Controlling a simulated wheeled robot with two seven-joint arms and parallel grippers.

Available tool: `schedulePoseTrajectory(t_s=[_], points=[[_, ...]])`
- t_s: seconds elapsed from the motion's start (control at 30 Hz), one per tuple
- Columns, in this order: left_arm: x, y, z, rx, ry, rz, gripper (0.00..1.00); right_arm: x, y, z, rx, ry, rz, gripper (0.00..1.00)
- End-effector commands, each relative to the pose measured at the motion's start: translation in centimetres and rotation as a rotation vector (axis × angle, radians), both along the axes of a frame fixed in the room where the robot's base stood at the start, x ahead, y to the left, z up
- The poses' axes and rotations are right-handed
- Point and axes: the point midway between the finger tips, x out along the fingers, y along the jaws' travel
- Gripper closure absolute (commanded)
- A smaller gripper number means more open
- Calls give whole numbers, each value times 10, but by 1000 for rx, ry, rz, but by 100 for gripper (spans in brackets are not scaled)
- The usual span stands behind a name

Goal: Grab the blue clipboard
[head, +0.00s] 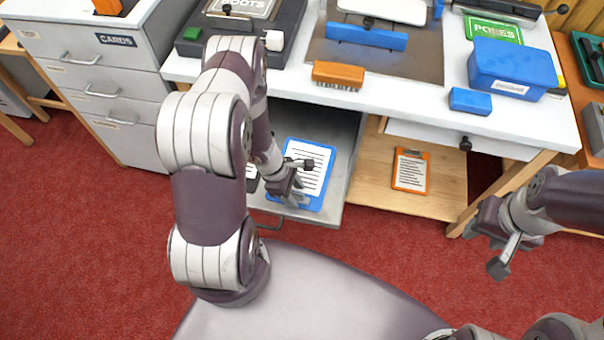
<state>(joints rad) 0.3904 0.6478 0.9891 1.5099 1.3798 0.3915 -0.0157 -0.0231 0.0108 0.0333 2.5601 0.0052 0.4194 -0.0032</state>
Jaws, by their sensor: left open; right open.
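The blue clipboard (322,157) with a printed white sheet lies in the open grey drawer (341,120) under the bench, in the head view. My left gripper (290,197) is open over the clipboard's near left part and hides some of it. I cannot tell whether its fingers touch the board. My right gripper (496,247) is open and empty, out over the red floor at the right, away from the clipboard.
An orange clipboard (411,171) lies on the wooden shelf right of the drawer. On the white bench top (420,97) are a brush (338,75), a blue box (512,69) and a small blue block (470,101). A grey drawer cabinet (100,75) stands at left.

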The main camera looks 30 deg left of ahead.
Motion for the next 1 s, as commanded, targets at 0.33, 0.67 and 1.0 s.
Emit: schedulePoseTrajectory(t_s=[0.33, 0.67, 1.0], points=[[0, 0, 0, 0, 1, 0, 99, 0, 0, 0, 0, 0, 0, 57], [0, 0, 2, 0, 0, -1, 100, 0, 0, 1, 0, 0, 0, 57], [-6, -6, 47, 0, 0, -3, 100, 0, 0, 9, 0, 0, 0, 57]])
